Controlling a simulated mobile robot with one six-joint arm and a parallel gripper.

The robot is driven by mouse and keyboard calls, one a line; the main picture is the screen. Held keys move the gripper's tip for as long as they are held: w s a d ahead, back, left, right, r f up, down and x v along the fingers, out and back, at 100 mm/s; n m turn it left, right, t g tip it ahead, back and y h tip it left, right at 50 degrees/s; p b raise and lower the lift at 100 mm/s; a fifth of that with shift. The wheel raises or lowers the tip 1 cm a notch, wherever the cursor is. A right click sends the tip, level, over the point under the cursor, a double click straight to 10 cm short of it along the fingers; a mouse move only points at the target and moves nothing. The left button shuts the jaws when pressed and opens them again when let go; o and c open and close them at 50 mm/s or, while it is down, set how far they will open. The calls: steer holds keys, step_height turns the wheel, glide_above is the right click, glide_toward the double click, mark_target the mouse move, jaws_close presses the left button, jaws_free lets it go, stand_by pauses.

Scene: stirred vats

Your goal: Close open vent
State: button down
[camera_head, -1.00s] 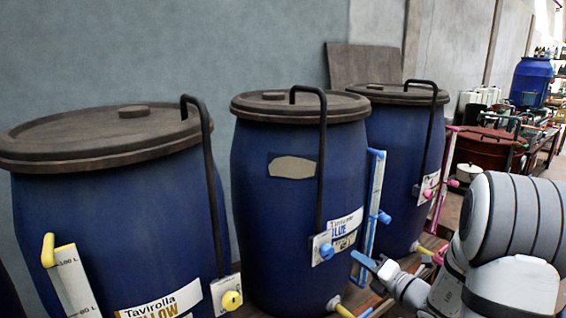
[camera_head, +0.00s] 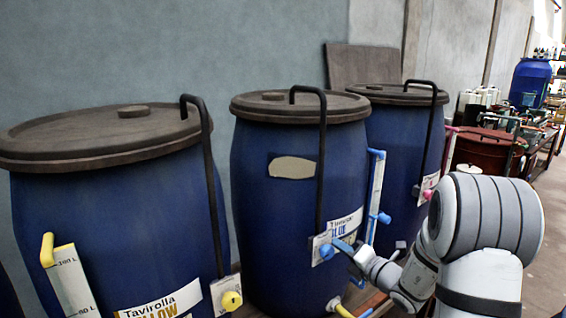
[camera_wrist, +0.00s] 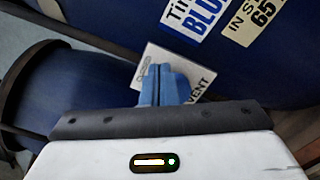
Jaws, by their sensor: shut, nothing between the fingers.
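The middle blue vat (camera_head: 275,200) carries a white vent plate (camera_head: 317,243) low on its front, at the foot of a black pipe (camera_head: 322,150). A blue vent knob (camera_head: 326,252) sits on this plate. My gripper (camera_head: 338,244) is shut and empty, its blue fingertips right at the knob; I cannot tell whether they touch it.
The left vat (camera_head: 110,230) has a yellow vent knob (camera_head: 231,300), and the right vat (camera_head: 400,150) a pink one (camera_head: 427,194). A blue level gauge (camera_head: 376,200) stands beside the middle vat, close to my arm.

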steer(key=shift+a+f, duration=0.1)
steer(key=shift+f, duration=0.1)
stand_by(0.5)
steer(key=shift+f, duration=0.2)
steer(key=shift+w+d+f+b, duration=0.25)
steer(key=shift+d+f+b, duration=0.2)
steer(key=shift+f+b, duration=0.15)
steer(key=shift+w+f, duration=0.1)
steer(key=shift+f, duration=0.25)
steer(key=shift+w+d, duration=0.2)
steer(key=shift+d, duration=0.1)
steer(key=v, duration=0.6)
stand_by(0.5)
